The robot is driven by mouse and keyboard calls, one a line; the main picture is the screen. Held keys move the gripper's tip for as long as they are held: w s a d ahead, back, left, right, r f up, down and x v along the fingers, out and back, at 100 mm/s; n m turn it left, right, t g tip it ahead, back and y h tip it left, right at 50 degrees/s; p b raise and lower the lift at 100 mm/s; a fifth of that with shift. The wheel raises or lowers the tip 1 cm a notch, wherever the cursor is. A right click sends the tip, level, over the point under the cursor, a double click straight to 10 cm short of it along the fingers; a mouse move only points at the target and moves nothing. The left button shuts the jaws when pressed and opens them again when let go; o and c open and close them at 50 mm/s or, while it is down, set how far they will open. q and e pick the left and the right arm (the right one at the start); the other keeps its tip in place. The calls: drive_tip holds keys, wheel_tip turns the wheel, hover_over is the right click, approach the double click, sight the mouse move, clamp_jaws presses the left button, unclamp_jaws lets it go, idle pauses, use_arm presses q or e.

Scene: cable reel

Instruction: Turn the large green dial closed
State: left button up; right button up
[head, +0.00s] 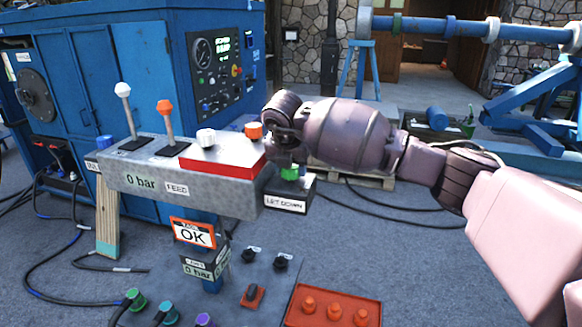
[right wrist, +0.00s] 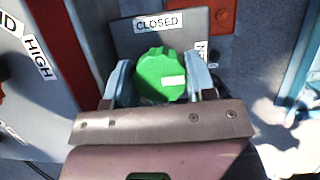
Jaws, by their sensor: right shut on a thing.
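The green dial (right wrist: 160,78) sits between the two fingers of my right gripper (right wrist: 163,84) in the right wrist view, and the fingers are shut on its sides. A white mark lies on the dial's face, at its right. A "CLOSED" label (right wrist: 158,23) stands above the dial, and another label at the right is partly hidden. In the head view a small part of the green dial (head: 290,174) shows under my right gripper (head: 287,160), on a grey box labelled "LET DOWN" (head: 286,203). My left gripper is not in view.
The grey control panel (head: 135,180) beside the dial carries a white lever (head: 126,105), an orange lever (head: 167,120) and a red block (head: 222,158) with knobs. A lower panel holds an orange-red tray (head: 333,308) and several knobs. Cables lie on the floor.

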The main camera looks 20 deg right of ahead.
drive_tip(key=n+y+b, duration=0.1)
drive_tip(key=n+b, duration=0.2)
drive_tip(key=shift+f+t, duration=0.2)
drive_tip(key=shift+t, duration=0.1)
drive_tip(key=n+y+b, duration=0.1)
drive_tip(key=n+b, duration=0.1)
drive_tip(key=n, duration=0.2)
drive_tip(key=shift+y, duration=0.3)
drive_tip(key=n+y+b, duration=0.1)
drive_tip(key=n, duration=0.1)
drive_tip(key=n+y, duration=0.1)
drive_tip(key=n, duration=0.2)
drive_tip(key=shift+r+b, duration=0.15)
drive_tip(key=shift+b, duration=0.2)
drive_tip(key=n+g+y, duration=0.1)
drive_tip(key=n, duration=0.1)
drive_tip(key=shift+n, duration=0.4)
drive_tip(key=shift+r+n+g+y+b, duration=0.1)
drive_tip(key=shift+n+g+y+b, duration=0.35)
drive_tip(key=shift+n, duration=0.85)
drive_tip(key=o, duration=0.9)
